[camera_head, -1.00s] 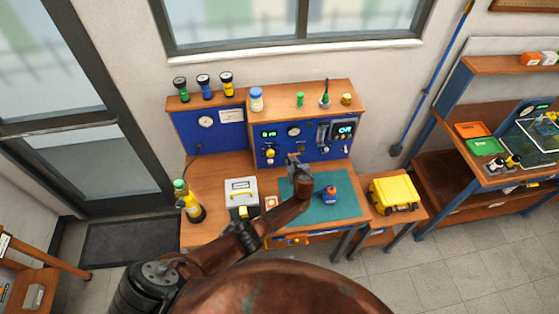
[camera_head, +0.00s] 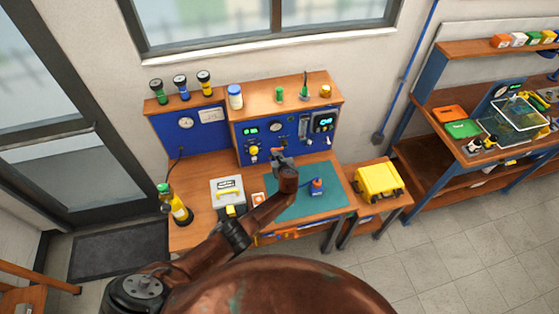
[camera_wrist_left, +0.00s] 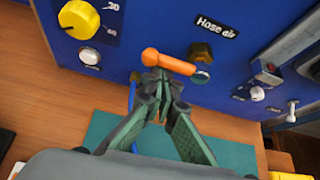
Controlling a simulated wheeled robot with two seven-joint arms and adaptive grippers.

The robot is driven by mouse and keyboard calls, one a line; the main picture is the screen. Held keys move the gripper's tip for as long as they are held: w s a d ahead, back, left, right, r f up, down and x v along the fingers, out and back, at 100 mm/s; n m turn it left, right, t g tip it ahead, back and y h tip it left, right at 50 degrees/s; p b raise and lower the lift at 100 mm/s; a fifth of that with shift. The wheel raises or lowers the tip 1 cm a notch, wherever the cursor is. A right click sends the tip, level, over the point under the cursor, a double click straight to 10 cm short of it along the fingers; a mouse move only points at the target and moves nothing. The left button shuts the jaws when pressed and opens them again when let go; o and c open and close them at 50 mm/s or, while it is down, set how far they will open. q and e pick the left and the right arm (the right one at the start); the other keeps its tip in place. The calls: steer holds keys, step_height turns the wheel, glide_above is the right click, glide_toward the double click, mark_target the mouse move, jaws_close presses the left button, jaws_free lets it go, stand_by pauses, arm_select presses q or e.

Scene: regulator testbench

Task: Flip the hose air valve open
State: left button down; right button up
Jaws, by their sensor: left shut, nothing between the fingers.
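The hose air valve shows in the left wrist view as an orange lever (camera_wrist_left: 176,64) lying nearly sideways in the picture, beside a brass fitting (camera_wrist_left: 201,52) under the "Hose air" label (camera_wrist_left: 217,28) on the blue panel. My left gripper (camera_wrist_left: 161,82) is shut and empty, its fingertips right at the lever's left part; I cannot tell whether they touch it. In the head view my left gripper (camera_head: 279,157) is at the lower front of the blue panel (camera_head: 225,135), and the valve is mostly hidden there. My right gripper is not in view.
A yellow knob (camera_wrist_left: 79,19) and a white knob (camera_wrist_left: 90,56) are left of the lever; a small switch (camera_wrist_left: 257,93) is to its right.

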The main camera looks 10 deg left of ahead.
arm_select(q)
steer(key=s+d+r, duration=0.1)
steer(key=s+d, duration=0.3)
steer(key=s, duration=0.4)
steer(key=shift+s+r, duration=0.15)
steer(key=shift+s, duration=0.1)
steer(key=shift+d, duration=0.15)
stand_by(0.6)
